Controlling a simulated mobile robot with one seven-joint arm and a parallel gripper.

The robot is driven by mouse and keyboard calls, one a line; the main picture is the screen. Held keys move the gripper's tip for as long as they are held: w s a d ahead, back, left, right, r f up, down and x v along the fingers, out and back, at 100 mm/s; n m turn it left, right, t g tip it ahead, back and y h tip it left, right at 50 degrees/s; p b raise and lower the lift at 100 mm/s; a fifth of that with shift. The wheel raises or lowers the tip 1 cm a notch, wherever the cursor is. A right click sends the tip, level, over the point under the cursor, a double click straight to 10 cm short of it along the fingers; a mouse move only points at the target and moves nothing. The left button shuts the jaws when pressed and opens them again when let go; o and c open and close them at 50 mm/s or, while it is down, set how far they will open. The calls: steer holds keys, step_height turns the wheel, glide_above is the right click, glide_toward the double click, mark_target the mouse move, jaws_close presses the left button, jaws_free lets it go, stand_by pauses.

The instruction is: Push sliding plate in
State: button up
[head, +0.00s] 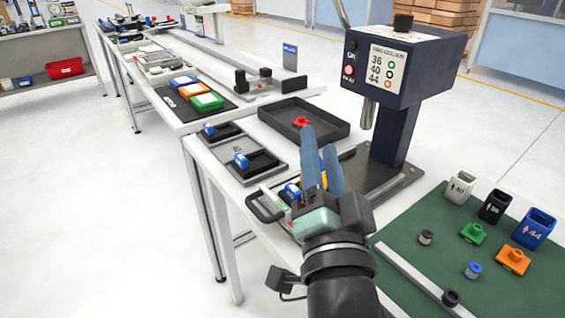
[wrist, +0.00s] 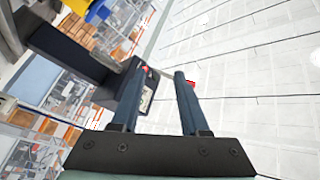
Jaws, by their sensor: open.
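The sliding plate (head: 273,195) is a light, low plate with a black loop handle (head: 265,207) at its left end, beside the press base. The handle juts past the table's front edge. A blue piece (head: 292,190) with some yellow sits on or over the plate, partly hidden. My gripper (head: 319,142) is open, its two blue fingers apart with nothing visible between them. It hides part of the plate and seems to be above it; contact cannot be told. In the wrist view my gripper (wrist: 160,70) also shows empty.
The dark blue press (head: 405,75) stands behind and right of my gripper on its grey base (head: 375,170). A black tray (head: 303,118) with a red part lies beyond. A green mat (head: 450,245) at right holds sleeves, small parts and a light bar. Open floor lies left.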

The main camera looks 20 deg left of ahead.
step_height(320, 180, down, 5)
steer(key=s+a+m+g+y+p, duration=0.1)
steer(key=s+a+m+g+p, duration=0.1)
steer(key=m+g+p, duration=0.45)
steer(key=m+y+p, duration=0.1)
steer(key=m+p, duration=0.4)
steer(key=p, duration=0.4)
glide_toward(262, 221)
steer(key=shift+g, duration=0.25)
steer(key=x, duration=1.2)
steer(key=shift+w+r, duration=0.1)
steer(key=shift+r, duration=0.2)
jaws_close()
steer(key=shift+f, duration=0.15)
